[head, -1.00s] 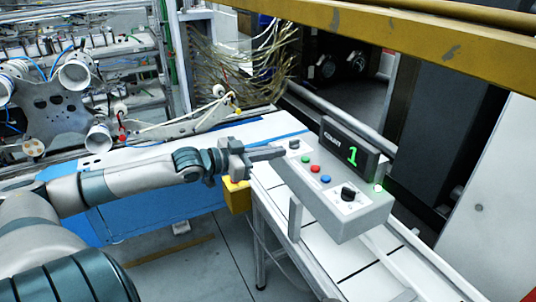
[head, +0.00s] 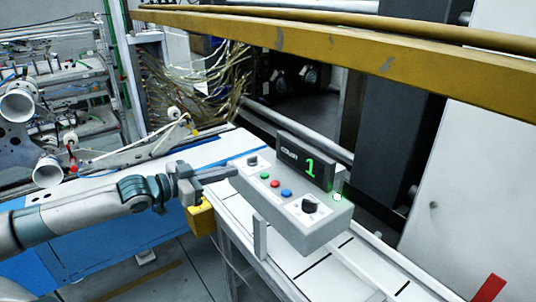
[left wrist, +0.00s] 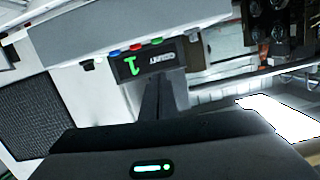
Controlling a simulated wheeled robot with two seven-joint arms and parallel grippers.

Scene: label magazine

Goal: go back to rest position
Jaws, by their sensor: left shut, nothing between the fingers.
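My left gripper (head: 222,174) comes in from the left in the head view, with its fingers shut and empty. Its tips are at the left end of the grey control box (head: 318,238); I cannot tell whether they touch it. The box has a black knob (head: 310,203), green, red and blue buttons and a dark display (head: 305,161) with a green 1. In the left wrist view the shut fingers (left wrist: 158,92) point toward the display (left wrist: 143,64), which appears upside down. My right gripper is not in view.
The box stands over a white slatted conveyor (head: 315,265). A yellow beam (head: 330,45) crosses above. A yellow block (head: 201,218) is below my left gripper. A blue-sided table (head: 85,250) is at left, with loose cables (head: 210,90) behind. Grey floor shows in front.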

